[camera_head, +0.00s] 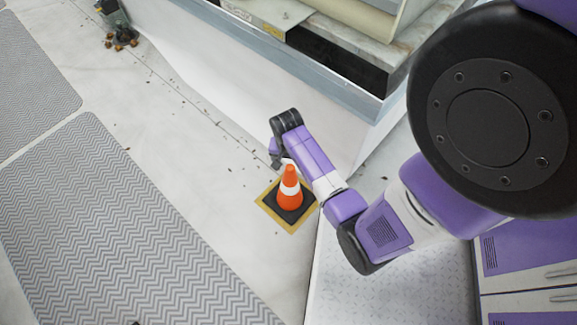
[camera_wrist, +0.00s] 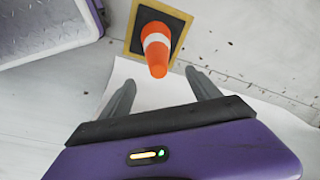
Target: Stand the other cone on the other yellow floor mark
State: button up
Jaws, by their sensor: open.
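An orange cone (camera_head: 289,186) with a white band and a black square base stands upright on a yellow floor mark (camera_head: 293,230). The mark's yellow edge shows around the base. In the wrist view the cone (camera_wrist: 157,52) is ahead of my gripper, its tip near the gap between the fingers, with the yellow mark (camera_wrist: 184,17) around its base. My gripper (camera_wrist: 163,85) is open and empty, with both fingers apart and clear of the cone. In the head view my gripper is mostly hidden behind my wrist, just beyond the cone. I see no second cone or second mark.
Grey zigzag-patterned mats (camera_head: 105,225) lie on the floor at left. A large white unit with a grey-blue edge (camera_head: 300,62) stands behind my arm. Small brown objects (camera_head: 122,40) lie by a grey-green container (camera_head: 112,14) at the upper left. Pale floor between is mostly clear.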

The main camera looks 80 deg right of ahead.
jog(key=a+r+n+t+h, duration=0.1)
jog(key=a+r+n+t, duration=0.25)
jog(key=a, duration=0.55)
jog(key=a+r+n+t+h, duration=0.1)
jog(key=a+r+n+t, duration=0.15)
jog(key=a+n, duration=0.4)
jog(key=s+a+r+n+t+y, duration=0.1)
jog(key=a+r+n+t, duration=0.1)
jog(key=a+r, duration=0.3)
jog(key=s+a+r+n+t+y, duration=0.1)
jog(key=s+a+r+n+t, duration=0.1)
jog(key=r, duration=1.1)
jog(key=s+a+r+n+t+y, duration=0.1)
jog(key=s+a+r+n+t, duration=0.1)
jog(key=a+r, duration=0.5)
notch_tip(320, 180, up, 2)
jog(key=n+t, duration=0.1)
jog(key=t, duration=0.1)
jog(key=shift+s+a+r+n+t+y, duration=0.2)
jog(key=shift+s+a+n+t+y, duration=0.1)
jog(key=shift+a+n+t, duration=0.1)
jog(key=shift+r, duration=0.1)
notch_tip(320, 180, up, 17)
jog(key=p, duration=1.7)
